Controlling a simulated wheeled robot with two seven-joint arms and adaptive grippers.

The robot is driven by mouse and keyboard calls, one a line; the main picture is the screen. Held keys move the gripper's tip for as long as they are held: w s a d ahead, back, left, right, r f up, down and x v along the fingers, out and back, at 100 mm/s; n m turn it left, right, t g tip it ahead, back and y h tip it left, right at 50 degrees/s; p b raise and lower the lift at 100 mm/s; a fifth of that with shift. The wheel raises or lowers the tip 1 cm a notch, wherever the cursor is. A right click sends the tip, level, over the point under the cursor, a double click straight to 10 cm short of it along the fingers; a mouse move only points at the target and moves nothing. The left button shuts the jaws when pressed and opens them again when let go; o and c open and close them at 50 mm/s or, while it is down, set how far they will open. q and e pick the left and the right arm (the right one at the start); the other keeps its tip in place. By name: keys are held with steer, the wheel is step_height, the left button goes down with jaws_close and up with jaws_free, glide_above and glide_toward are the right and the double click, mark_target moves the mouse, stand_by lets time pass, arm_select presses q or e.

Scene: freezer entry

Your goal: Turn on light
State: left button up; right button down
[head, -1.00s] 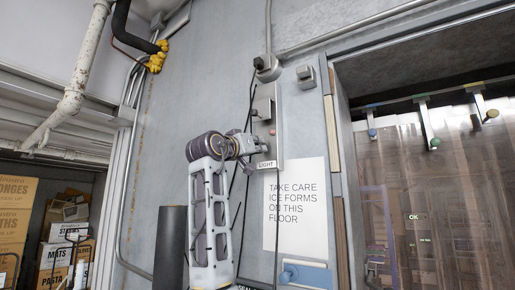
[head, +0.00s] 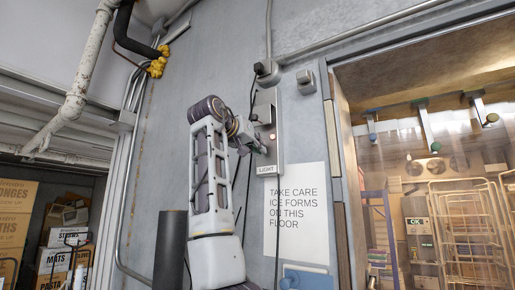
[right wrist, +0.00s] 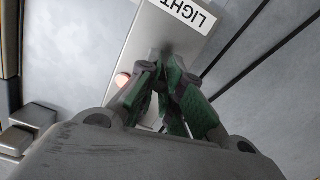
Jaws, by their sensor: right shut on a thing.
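The light switch panel (head: 277,112) is a narrow grey plate on the wall, with a LIGHT label (head: 266,170) at its lower end. My right gripper (head: 265,147) is at the panel just above the label. In the right wrist view its green-padded fingers (right wrist: 163,84) are closed at the small grey switch lever (right wrist: 160,52), which they partly hide. My left gripper is out of view.
A paper notice (head: 296,210) about ice hangs below the panel. To the right is the freezer doorway with strip curtains, and wire racks (head: 468,225) show inside. Dark cables hang beside the panel. Boxes (head: 14,210) are stacked at far left.

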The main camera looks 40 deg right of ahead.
steer(key=shift+w+d+r+g+y, duration=0.15)
steer(key=shift+r+y, duration=0.1)
steer(key=shift+y, duration=0.45)
steer(key=shift+s+a+r+g+y, duration=0.1)
steer(key=shift+r+g+y, duration=0.1)
steer(key=shift+y, duration=0.5)
steer(key=c, duration=1.5)
jaws_free()
steer(key=shift+d, duration=0.1)
steer(key=shift+v, duration=6)
steer(key=shift+f, duration=0.1)
